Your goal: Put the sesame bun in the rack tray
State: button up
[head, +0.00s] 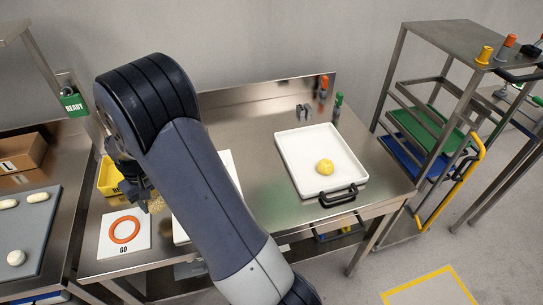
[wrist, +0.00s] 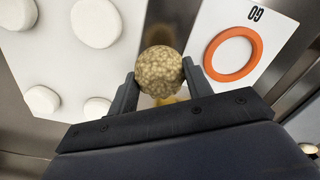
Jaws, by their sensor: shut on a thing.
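The sesame bun (wrist: 160,68) is a round, speckled tan ball between the two fingers of my gripper (wrist: 160,82) in the wrist view. My gripper is shut on it. In the head view the bun (head: 156,204) shows partly beside my gripper (head: 143,193), above the left part of the steel table, and my arm hides part of the area. A rack (head: 398,75) stands at the right of the head view, holding a green tray (head: 418,128) and a blue tray (head: 402,158). My gripper is far from the rack.
A white tray (head: 290,165) with a black handle holds a yellow ball (head: 324,166). A GO card (head: 112,247) with an orange ring (head: 124,229) lies at the table's front left.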

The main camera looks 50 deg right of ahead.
aim_at(311, 147)
jog(key=k+l+u, duration=0.1)
jog(key=u, duration=1.4)
jog(key=k+l+u, duration=0.1)
jog(key=u, duration=0.3)
jog(key=k+u, duration=0.35)
jog(key=z, duration=0.4)
jog(key=k+l+z, duration=0.1)
jog(key=z, duration=0.7)
jog(key=l+z, duration=0.1)
jog(key=z, duration=0.7)
jog(key=l+z, duration=0.15)
jog(key=z, duration=0.3)
jog(key=l+z, duration=0.1)
jog(key=z, duration=0.75)
jog(key=k+l, duration=0.05)
jog(key=l, duration=0.05)
